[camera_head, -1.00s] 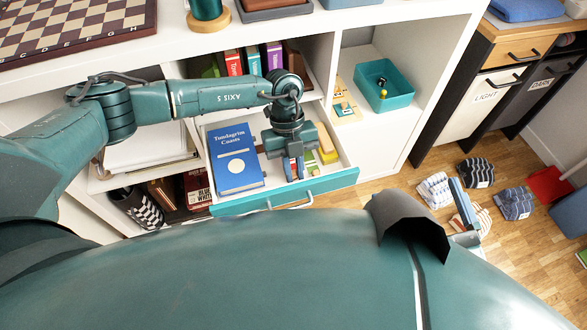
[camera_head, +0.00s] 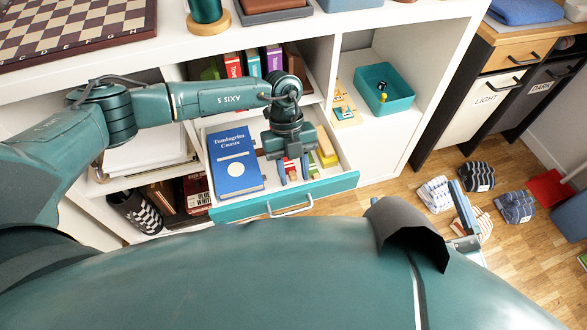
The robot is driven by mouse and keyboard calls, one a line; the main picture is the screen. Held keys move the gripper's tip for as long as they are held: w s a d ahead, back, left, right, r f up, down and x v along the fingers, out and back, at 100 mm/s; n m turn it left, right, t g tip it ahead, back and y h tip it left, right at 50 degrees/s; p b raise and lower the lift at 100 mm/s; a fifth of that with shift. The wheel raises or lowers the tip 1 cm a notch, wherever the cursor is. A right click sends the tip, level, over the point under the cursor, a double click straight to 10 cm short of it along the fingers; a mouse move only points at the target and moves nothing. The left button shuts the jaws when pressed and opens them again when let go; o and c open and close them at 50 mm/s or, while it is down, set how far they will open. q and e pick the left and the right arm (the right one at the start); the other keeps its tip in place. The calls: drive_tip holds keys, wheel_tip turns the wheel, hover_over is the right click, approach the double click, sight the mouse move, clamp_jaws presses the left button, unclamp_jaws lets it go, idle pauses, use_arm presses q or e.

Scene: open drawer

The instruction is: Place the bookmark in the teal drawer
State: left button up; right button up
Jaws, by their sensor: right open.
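The teal drawer (camera_head: 240,208) is pulled out of the white shelf unit. My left gripper (camera_head: 293,178) is over the drawer's right part, pointing down, with its two fingers apart. A small red, white and green piece (camera_head: 290,167) shows between the fingers and may be the bookmark; I cannot tell for sure, nor whether it lies on the drawer floor. My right gripper (camera_head: 465,212) is partly in view at the right, above the wood floor, open and away from the drawer.
A blue book (camera_head: 235,162) lies in the drawer's left part, and a yellow block (camera_head: 327,152) at its right. Books stand on the shelf behind. A teal bin (camera_head: 398,100) sits in the right cubby. Folded striped cloths (camera_head: 478,174) lie on the floor.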

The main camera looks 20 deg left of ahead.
use_arm(q)
drive_tip(key=p+v, duration=0.2)
drive_tip(key=v, duration=1)
drive_tip(key=shift+p, duration=0.4)
use_arm(e)
drive_tip(key=shift+w+d+f+m+g+h, duration=0.1)
drive_tip(key=shift+w+d+m+g+h, duration=0.1)
drive_tip(key=shift+d+m+g+h, duration=0.6)
drive_tip(key=shift+a, duration=0.15)
